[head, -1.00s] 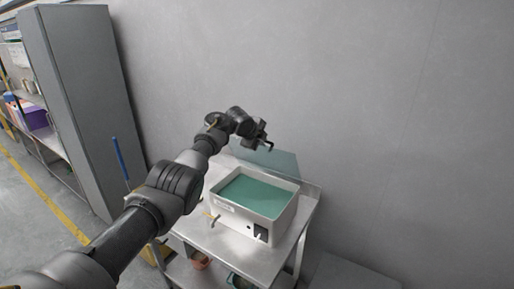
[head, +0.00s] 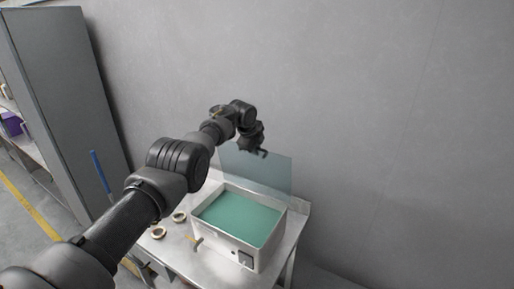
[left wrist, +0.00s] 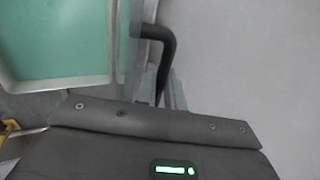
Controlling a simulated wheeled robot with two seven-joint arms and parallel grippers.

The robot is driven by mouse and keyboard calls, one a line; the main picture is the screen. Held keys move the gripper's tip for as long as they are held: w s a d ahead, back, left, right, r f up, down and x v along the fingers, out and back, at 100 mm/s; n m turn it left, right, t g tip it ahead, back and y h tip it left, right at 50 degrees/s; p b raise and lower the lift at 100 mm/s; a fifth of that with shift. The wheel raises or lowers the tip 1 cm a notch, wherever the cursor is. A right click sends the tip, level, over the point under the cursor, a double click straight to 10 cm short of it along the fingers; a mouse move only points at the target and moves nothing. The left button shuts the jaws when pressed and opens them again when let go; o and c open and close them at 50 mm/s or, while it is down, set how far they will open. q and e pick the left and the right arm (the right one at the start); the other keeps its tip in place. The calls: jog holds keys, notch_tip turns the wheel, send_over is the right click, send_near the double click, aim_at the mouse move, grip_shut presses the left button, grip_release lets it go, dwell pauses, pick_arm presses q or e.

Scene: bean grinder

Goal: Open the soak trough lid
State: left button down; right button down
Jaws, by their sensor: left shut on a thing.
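The soak trough (head: 232,246) is a white box with green-teal liquid (head: 238,218) inside, on a metal table. Its clear lid (head: 268,177) stands steeply raised along the trough's back side, so the liquid is uncovered in the head view. My left gripper (head: 262,153) is at the upper part of the lid. In the left wrist view, the gripper (left wrist: 166,92) is shut on a black bent handle (left wrist: 168,40) beside the lid's clear edge (left wrist: 124,35). The green liquid shows through at the upper left there. My right gripper is not in view.
The metal table (head: 207,265) has two small round rings (head: 179,216) left of the trough. A grey wall (head: 390,110) rises close behind. A tall grey cabinet (head: 65,95) stands at the left, with a blue upright rod (head: 100,170) near it.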

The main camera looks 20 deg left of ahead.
pick_arm(q)
jog(key=shift+s+f, duration=0.1)
jog(key=c, duration=1.7)
grip_release()
jog(key=shift+o, duration=0.3)
jog(key=shift+a, duration=0.1)
jog(key=b+v, duration=0.4)
jog(key=v, duration=0.6)
jog(key=shift+r+b, duration=0.35)
jog(key=shift+s, duration=0.1)
